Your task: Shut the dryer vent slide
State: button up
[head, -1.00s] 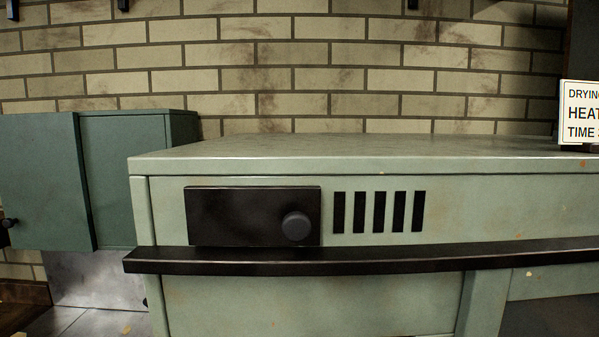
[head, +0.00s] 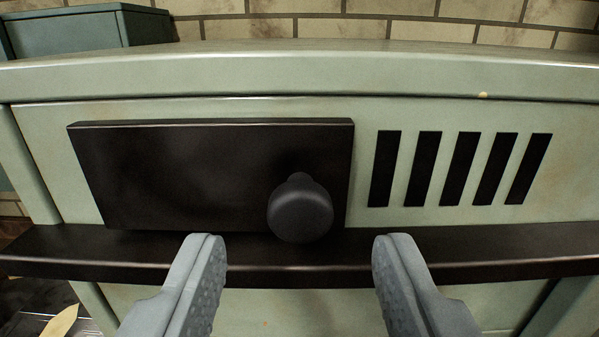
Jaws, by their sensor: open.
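The vent slide is a dark flat plate (head: 170,175) on the front of the pale green dryer (head: 470,75). It stands left of a row of several dark vent slots (head: 459,169), which are uncovered. A round black knob (head: 300,212) sticks out from the plate's lower right part. My gripper (head: 299,250) is open, with its two grey fingers low in the head view. The fingertips are apart, one to the left and one to the right of the knob and slightly below it in the picture. They do not appear to touch the knob.
A dark rail (head: 520,250) runs across the dryer front just below the slide and slots. A green cabinet (head: 85,30) stands at the back left, before a brick wall (head: 400,25).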

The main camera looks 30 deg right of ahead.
aim_at(205, 195)
jog(key=shift+x, duration=1.4)
jog(key=shift+d, duration=0.1)
grip_shut()
